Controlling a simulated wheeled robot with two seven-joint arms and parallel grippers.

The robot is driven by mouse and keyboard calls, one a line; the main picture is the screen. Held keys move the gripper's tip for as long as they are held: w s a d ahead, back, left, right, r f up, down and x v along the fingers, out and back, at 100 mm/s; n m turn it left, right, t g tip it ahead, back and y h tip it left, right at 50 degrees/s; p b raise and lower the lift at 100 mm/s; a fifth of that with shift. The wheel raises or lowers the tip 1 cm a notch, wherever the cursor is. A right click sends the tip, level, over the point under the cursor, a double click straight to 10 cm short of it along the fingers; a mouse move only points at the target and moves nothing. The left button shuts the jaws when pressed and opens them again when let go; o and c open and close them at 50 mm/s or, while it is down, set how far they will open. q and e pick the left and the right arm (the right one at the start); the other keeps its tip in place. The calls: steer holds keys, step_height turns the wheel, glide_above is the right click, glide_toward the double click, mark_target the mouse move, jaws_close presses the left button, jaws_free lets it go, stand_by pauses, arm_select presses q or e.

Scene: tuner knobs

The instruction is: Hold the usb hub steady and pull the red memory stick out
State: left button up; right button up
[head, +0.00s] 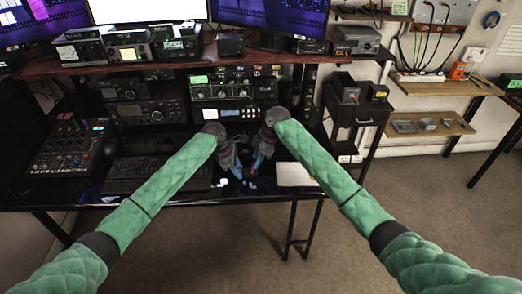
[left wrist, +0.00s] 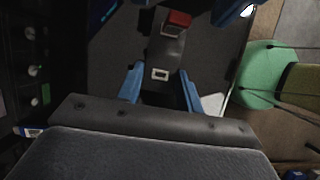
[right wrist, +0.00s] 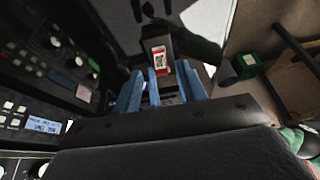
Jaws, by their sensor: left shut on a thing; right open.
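The dark usb hub (left wrist: 168,48) lies between the blue fingers of my left gripper (left wrist: 160,84), which is shut on it. A light-rimmed port shows on the hub's near part. The red memory stick (left wrist: 178,19) sits at the hub's far end in the left wrist view. In the right wrist view the stick (right wrist: 158,58) shows red with a pale label, just beyond the fingertips. My right gripper (right wrist: 166,84) is open and empty, facing the stick. In the head view my left gripper (head: 231,163) and right gripper (head: 262,157) are close together; the hub is hard to make out.
Both grippers are over the black desk (head: 190,199), near its front. A dark keyboard (head: 135,174) and mixer (head: 70,145) are to the left. A pale flat object (head: 296,174) lies to the right. Radio equipment (head: 233,84) stands behind.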

steer(key=shift+x, duration=1.95)
jaws_close()
